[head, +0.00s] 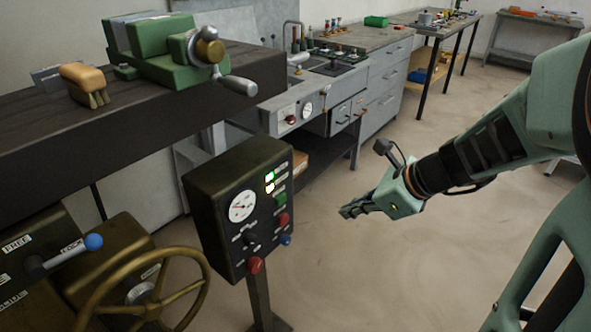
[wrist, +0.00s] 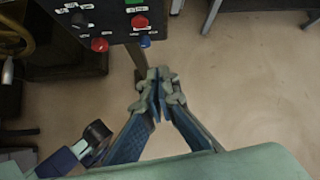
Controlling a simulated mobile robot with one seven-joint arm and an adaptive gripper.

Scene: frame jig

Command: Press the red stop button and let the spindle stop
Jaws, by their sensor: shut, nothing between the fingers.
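The dark control panel (head: 215,200) stands on a post left of centre in the head view. One red button (head: 283,219) sits on its right side, between a green button and a blue one; it also shows in the wrist view (wrist: 140,22). A second, larger red knob (head: 254,265) is at the panel's lower edge and also shows in the wrist view (wrist: 99,44). The labels are too small to read, so I cannot tell which is the stop. My gripper (head: 347,211) is shut and empty, right of the panel and apart from it. The spindle is not clearly identifiable.
The floor right of the panel is clear.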

